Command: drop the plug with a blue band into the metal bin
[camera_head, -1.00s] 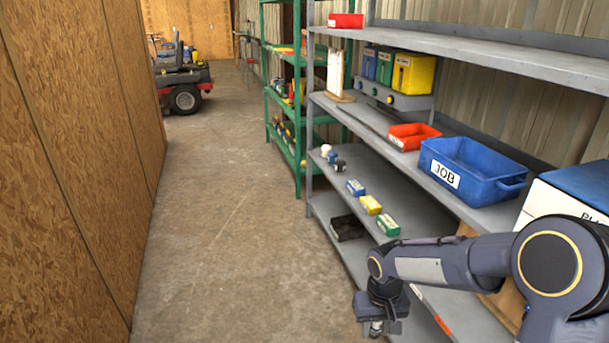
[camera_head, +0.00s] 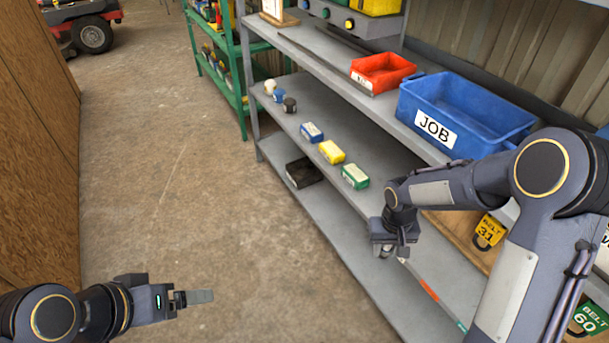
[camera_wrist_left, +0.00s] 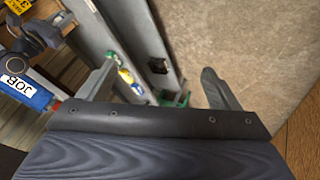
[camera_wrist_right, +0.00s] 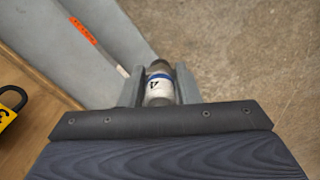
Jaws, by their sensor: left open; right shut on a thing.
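The plug with a blue band (camera_wrist_right: 159,92) shows in the right wrist view, with a white label and a grey end. My right gripper (camera_head: 388,250) is shut on it, a finger on each side. In the head view the gripper is in front of the grey shelf unit's lower part, and the plug is mostly hidden by it. My left gripper (camera_head: 195,297) is open and empty over the floor at lower left; its spread fingers also show in the left wrist view (camera_wrist_left: 160,88). I cannot make out a metal bin in any view.
The grey shelf unit (camera_head: 330,225) holds a blue JOB bin (camera_head: 470,110), a red bin (camera_head: 383,72), small blue, yellow and green boxes, several small plugs (camera_head: 279,93) and a black tray (camera_head: 303,172). A wooden wall (camera_head: 35,170) stands left. The concrete floor between is clear.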

